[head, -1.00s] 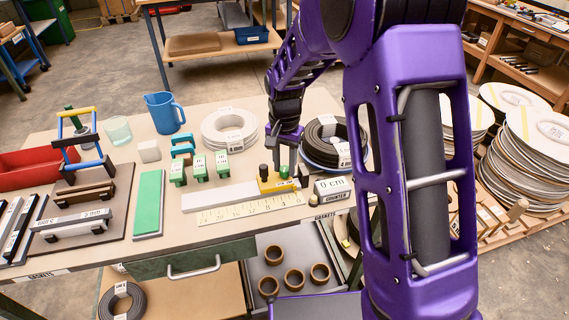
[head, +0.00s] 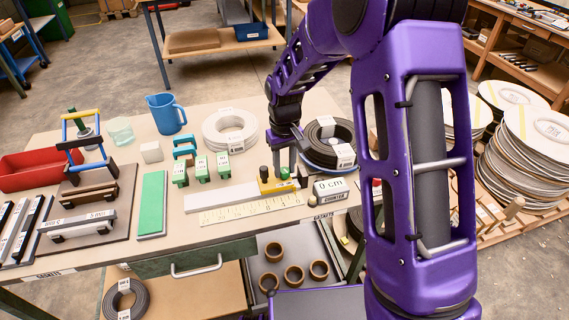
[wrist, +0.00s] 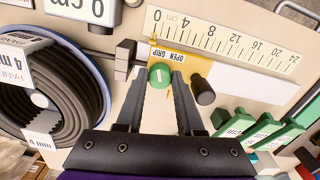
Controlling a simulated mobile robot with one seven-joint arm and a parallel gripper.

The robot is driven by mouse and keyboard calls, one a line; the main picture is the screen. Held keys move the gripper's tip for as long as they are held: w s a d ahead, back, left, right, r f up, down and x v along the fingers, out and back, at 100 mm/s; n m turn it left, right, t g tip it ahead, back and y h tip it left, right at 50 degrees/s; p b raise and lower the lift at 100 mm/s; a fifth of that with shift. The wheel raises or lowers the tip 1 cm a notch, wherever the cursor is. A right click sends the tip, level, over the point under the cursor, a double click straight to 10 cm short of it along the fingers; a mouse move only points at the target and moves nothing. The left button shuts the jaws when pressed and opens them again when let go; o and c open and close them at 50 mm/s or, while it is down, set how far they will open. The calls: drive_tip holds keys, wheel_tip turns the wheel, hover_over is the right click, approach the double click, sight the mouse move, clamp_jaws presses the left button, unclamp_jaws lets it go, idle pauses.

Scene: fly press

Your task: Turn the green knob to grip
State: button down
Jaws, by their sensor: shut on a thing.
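The green knob (wrist: 160,76) sits on a yellow block (wrist: 187,64) marked "OPEN GRIP" in the wrist view. A pale line on the knob's top runs roughly up and down in that view. My gripper (wrist: 163,80) is shut on the green knob, one finger on each side of it. In the head view the green knob (head: 285,173) shows small beneath my gripper (head: 284,166), on the yellow block (head: 275,186) at the ruler's (head: 245,208) right end. The fingertips are partly hidden there.
A black knob (wrist: 203,91) stands close beside the right finger in the wrist view. A cable coil (wrist: 42,95) lies at left. The "0 cm" counter (head: 331,189) is right of the yellow block. Green clamps (head: 201,170) stand to the left.

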sight(285, 170)
drive_tip(key=shift+n, duration=0.8)
drive_tip(key=shift+w, duration=0.1)
drive_tip(key=c, duration=0.5)
unclamp_jaws()
wheel_tip(285, 170, up, 18)
drive_tip(key=p, duration=0.2)
drive_tip(key=shift+f+p, duration=0.25)
drive_tip(key=shift+p, duration=0.1)
